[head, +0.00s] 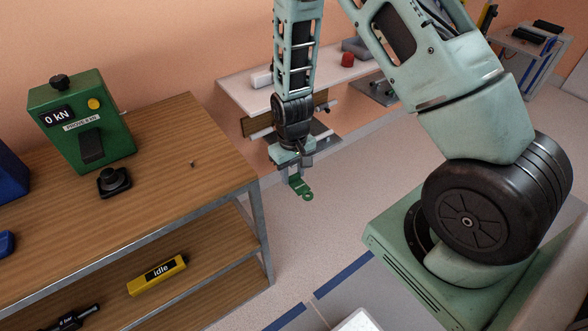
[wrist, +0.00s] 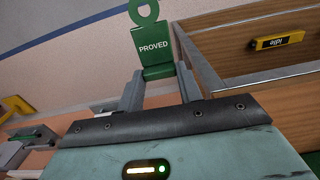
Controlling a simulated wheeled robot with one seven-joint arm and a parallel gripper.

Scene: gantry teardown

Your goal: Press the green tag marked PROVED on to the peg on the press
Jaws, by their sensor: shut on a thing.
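The green tag (wrist: 152,45) is between the fingers of my gripper (wrist: 158,76) in the wrist view, with white PROVED lettering and a ring end pointing away from the fingers. In the head view my gripper (head: 296,174) holds the tag (head: 301,188) in the air, right of the wooden bench and apart from it. The green press (head: 111,137) stands on the bench at the left, with a 0 kN display, a yellow button and a black knob on top. A small pale stub (head: 123,112) shows at its right side; I cannot tell whether it is the peg.
The wooden bench (head: 165,125) has a metal frame and a lower shelf with a yellow idle unit (head: 157,275). A black round part (head: 114,181) and a small stub (head: 192,163) are on its top. A white shelf (head: 240,91) stands behind my gripper.

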